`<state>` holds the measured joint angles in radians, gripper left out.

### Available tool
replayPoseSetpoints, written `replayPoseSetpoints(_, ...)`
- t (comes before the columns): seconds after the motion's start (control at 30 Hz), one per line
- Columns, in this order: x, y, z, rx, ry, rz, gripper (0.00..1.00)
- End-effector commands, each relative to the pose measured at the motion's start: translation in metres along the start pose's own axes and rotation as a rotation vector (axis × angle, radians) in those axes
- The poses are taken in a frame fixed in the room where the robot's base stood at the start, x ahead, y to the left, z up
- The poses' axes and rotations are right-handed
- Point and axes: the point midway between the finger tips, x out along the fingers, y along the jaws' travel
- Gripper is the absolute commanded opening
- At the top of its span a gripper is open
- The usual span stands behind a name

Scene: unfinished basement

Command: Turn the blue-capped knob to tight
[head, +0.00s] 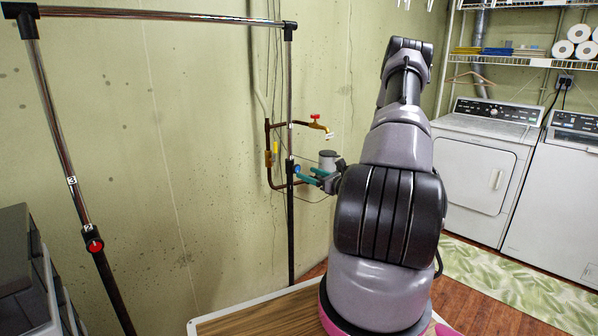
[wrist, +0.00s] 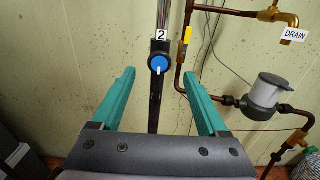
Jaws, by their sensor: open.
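The blue-capped knob (wrist: 159,63) is round with a dark rim and sits on the dark upright post of a garment rack, just below a tag marked 2. A white line on its cap points down in the wrist view. The knob (head: 296,168) is small in the head view, by the fingertips. My gripper (wrist: 158,76) has its two teal fingers spread wide, one on each side of the post, with nothing between them but the view of the knob. My gripper (head: 307,175) also shows in the head view. I cannot tell the exact gap to the knob.
A red knob (head: 94,245) is on the rack's left post. Copper pipes (wrist: 182,60), a tap tagged DRAIN (wrist: 268,16) and a grey-and-white fitting (wrist: 265,95) are to the right of the post. A wooden-topped table (head: 255,318) is below; a washer and dryer (head: 485,165) stand right.

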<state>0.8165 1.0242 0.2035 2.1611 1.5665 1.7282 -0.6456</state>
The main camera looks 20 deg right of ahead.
Motion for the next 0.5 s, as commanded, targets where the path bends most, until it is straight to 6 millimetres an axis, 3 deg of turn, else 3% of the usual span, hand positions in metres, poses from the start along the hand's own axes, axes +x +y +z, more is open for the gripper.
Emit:
replayPoseSetpoints(0.2,0.036,0.001,0.0,-0.002,0.0,0.004,0.77)
replayPoseSetpoints(0.5,0.052,0.001,0.0,-0.001,0.001,0.002,0.77)
